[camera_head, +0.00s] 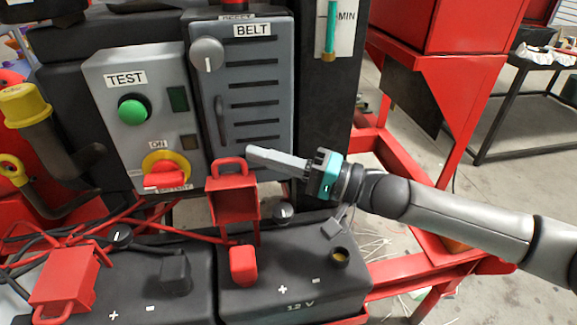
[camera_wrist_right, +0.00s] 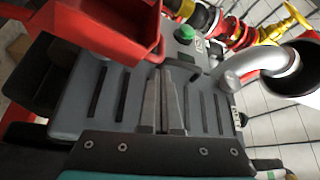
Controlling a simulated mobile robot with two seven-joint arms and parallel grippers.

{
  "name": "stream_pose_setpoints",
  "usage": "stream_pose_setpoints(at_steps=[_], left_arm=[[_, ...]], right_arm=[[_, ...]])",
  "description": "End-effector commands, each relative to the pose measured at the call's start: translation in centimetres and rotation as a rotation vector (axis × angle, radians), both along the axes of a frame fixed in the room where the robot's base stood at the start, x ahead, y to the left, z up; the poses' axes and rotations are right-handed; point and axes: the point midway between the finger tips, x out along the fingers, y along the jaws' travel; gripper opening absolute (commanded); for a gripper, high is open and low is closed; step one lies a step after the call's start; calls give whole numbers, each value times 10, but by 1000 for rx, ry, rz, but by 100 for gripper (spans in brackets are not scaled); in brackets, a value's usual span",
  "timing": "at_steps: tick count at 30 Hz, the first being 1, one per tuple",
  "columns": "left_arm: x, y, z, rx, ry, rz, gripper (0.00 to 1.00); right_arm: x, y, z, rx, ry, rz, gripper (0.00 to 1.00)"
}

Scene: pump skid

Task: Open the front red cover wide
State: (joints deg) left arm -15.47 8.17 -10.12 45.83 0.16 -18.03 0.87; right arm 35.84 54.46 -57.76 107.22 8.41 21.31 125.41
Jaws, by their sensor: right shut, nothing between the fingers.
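A red box-like cover (camera_head: 232,203) with a loop handle on top stands raised above the right battery. A red terminal (camera_head: 243,265) shows uncovered below it. A second red cover (camera_head: 68,278) with a handle lies low over the left battery; I cannot tell for certain which cover is the front one. My right gripper (camera_head: 250,153) is shut and empty, just right of and above the raised cover's handle. In the right wrist view the shut fingers (camera_wrist_right: 165,88) point along the grey panel, with a red cover (camera_wrist_right: 110,28) at upper left. My left gripper is out of view.
The grey BELT panel (camera_head: 265,75) is close behind my right gripper. The TEST box (camera_head: 122,85) carries a green button and a red-yellow switch (camera_head: 166,172). Black batteries (camera_head: 320,265), cables and red frame bars lie below. Open floor shows at right.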

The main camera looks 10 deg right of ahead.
Motion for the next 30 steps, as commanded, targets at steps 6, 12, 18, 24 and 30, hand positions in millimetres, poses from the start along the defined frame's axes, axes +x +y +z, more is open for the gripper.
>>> stream_pose_setpoints(at_steps=[6,12,18,24,30], left_arm=[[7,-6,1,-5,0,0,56],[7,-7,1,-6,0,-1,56],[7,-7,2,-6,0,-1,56],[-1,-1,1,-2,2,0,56],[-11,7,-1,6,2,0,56]], right_arm=[[9,15,2,-1,0,0,0],[10,17,2,-2,1,-1,0],[9,17,2,-2,-1,-1,0],[-3,17,4,1,-74,2,0],[-23,17,5,0,-225,1,0]])
